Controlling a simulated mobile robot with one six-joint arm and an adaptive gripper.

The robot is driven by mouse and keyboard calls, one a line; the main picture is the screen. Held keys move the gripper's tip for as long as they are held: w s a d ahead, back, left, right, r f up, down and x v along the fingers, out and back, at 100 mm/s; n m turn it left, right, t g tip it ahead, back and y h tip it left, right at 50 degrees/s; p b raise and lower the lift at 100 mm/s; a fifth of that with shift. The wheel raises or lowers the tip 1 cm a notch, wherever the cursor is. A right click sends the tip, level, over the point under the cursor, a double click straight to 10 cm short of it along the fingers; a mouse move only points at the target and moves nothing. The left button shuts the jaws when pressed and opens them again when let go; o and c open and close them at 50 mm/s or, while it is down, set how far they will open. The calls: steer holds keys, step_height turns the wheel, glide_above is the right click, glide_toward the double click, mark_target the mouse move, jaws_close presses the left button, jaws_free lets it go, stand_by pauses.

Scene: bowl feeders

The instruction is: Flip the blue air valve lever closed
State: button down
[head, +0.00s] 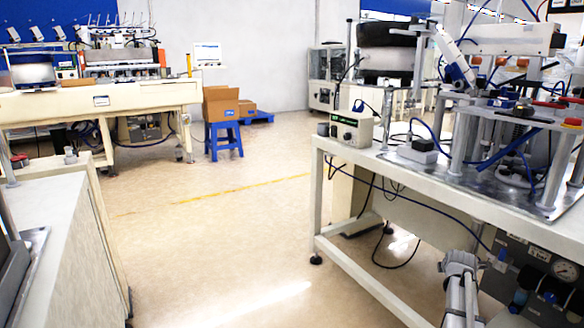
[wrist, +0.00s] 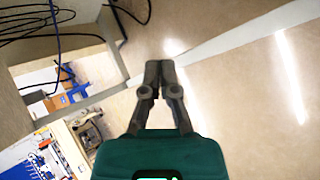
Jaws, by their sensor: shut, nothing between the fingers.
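My gripper (wrist: 159,66) shows in the wrist view with its two dark fingertips together and nothing between them. Open floor and a pale table leg lie behind it. In the head view, part of my arm (head: 461,285) rises at the lower right, beside the pneumatic panel (head: 540,262) under the right-hand machine table. A small blue part (head: 502,254) shows at the panel's left edge, close to my arm. It may be the air valve lever, but it is too small to tell its position. No valve lever shows in the wrist view.
The right-hand machine table (head: 420,183) overhangs the panel. A round gauge (head: 565,270) and blue fittings (head: 520,298) are on the panel. A blue hose (head: 440,212) and black cables (head: 395,265) hang below the table. The middle floor (head: 220,220) is clear.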

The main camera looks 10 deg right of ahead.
steer(key=s+a+m+g+y+p, duration=0.2)
steer(key=a+m, duration=0.2)
steer(key=a, duration=0.9)
steer(key=s+a+m+g+y+p, duration=0.2)
steer(key=s+a+m, duration=0.1)
steer(key=a, duration=1.1)
steer(key=s+a+r+m+g+p, duration=0.2)
steer(key=s+a+m, duration=0.2)
steer(key=s+a, duration=0.4)
steer(key=s+a+r+m+g+p, duration=0.1)
steer(key=s+a+m+g+p, duration=0.2)
steer(key=s+a, duration=0.5)
step_height(320, 180, up, 37)
steer(key=w+a+m+p, duration=0.1)
steer(key=w+a+p, duration=0.1)
steer(key=p, duration=3.5)
steer(key=shift+w+r+t+y, duration=0.15)
steer(key=shift+w+t+y, duration=0.15)
steer(key=shift+y, duration=0.1)
